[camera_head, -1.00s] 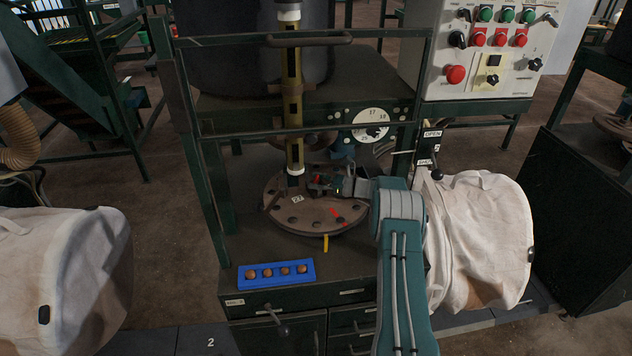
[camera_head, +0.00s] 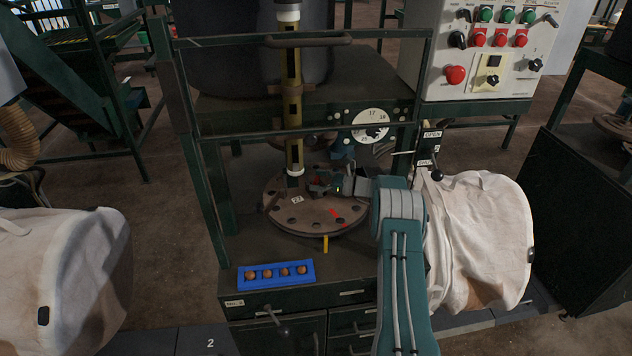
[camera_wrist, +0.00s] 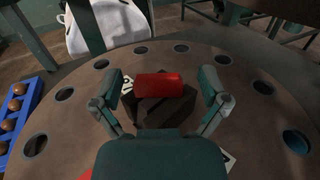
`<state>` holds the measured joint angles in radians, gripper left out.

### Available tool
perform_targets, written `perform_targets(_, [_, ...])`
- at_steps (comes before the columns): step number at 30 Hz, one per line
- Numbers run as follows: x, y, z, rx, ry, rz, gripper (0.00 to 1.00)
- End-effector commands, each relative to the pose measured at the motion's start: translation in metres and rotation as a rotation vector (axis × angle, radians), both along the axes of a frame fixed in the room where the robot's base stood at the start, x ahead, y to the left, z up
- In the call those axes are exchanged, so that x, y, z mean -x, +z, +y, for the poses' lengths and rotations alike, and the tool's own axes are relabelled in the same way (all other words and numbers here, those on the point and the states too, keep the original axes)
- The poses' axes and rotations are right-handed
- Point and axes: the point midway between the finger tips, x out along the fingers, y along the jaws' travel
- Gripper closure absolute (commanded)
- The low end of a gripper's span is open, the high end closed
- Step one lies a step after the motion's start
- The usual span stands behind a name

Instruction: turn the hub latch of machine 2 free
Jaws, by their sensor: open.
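The round brown plate (camera_head: 290,217) with holes around its rim sits on the machine, with an upright post (camera_head: 293,110) at its hub. The red latch block (camera_wrist: 160,86) lies on a dark hub piece in the wrist view; in the head view only a bit of red shows, mostly hidden by my gripper (camera_head: 326,186). My gripper (camera_wrist: 161,80) is open, with one finger on each side of the red block. Gaps show between the fingers and the block, so it is not clamped. A red mark (camera_head: 338,216) lies on the plate's front right.
A blue tray (camera_head: 250,284) of brown balls sits on the front ledge. A dark rail (camera_head: 300,134) crosses before the post. A white dial (camera_head: 370,124) stands behind. A white cloth bag (camera_head: 480,240) is close on the right, and a control panel (camera_head: 490,75) stands behind it.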

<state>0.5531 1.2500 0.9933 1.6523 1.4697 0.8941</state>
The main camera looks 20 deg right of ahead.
Motion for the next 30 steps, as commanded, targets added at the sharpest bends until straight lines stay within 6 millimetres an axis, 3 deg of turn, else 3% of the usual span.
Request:
perform_targets(13, [-0.002, 0.080, -0.001, 0.001, 0.000, -0.002, 0.06])
perform_targets(18, [-0.002, 0.092, -0.001, 0.000, 0.000, 0.000, 0.06])
perform_targets(26, [-0.002, 0.093, -0.001, -0.001, -0.001, 0.001, 0.06])
perform_targets(30, [-0.001, 0.091, 0.001, 0.007, 0.005, 0.003, 0.68])
